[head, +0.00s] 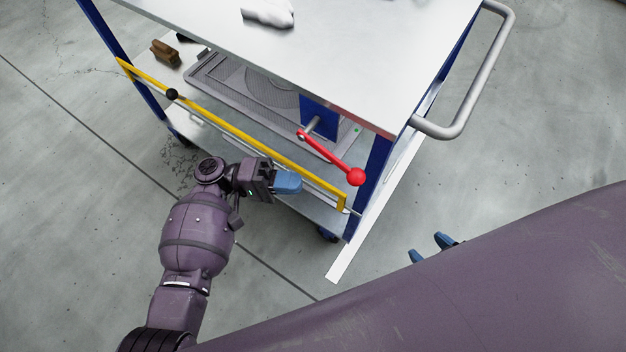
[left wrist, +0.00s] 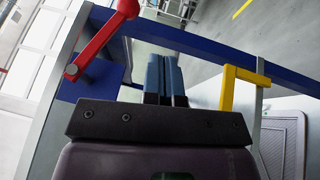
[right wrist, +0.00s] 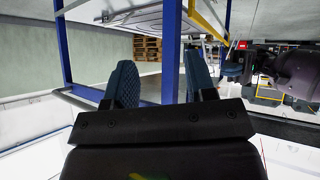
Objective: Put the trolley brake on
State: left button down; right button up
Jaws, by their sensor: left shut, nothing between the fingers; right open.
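The trolley (head: 365,60) has a white top, blue posts and lower shelves. A red lever (head: 330,156) with a red ball knob (head: 356,177) sits on a grey shaft at a blue plate under the top; it slants down and right to the knob. The red lever also shows in the left wrist view (left wrist: 95,45). My left gripper (head: 290,182) is shut and empty beside the yellow bar, left of and apart from the red knob. My right gripper (head: 430,248) is open and empty right of the trolley, mostly hidden by my arm in the head view.
A yellow bar (head: 240,137) with a black knob (head: 172,94) runs along the trolley's side. A grey handle (head: 470,110) sticks out at the right end. A grey tray (head: 215,75) and a brown object (head: 165,53) are on the shelf. The floor around is clear.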

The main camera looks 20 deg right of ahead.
pick_arm(q)
jog(key=v, duration=0.3)
jog(key=shift+w+a, duration=0.1)
jog(key=shift+a, duration=0.1)
pick_arm(e)
jog(key=shift+s+d+f, duration=0.1)
jog(key=shift+s+f, duration=0.25)
jog(key=shift+s, duration=0.05)
jog(key=shift+w+r, duration=0.25)
jog(key=shift+w, duration=0.05)
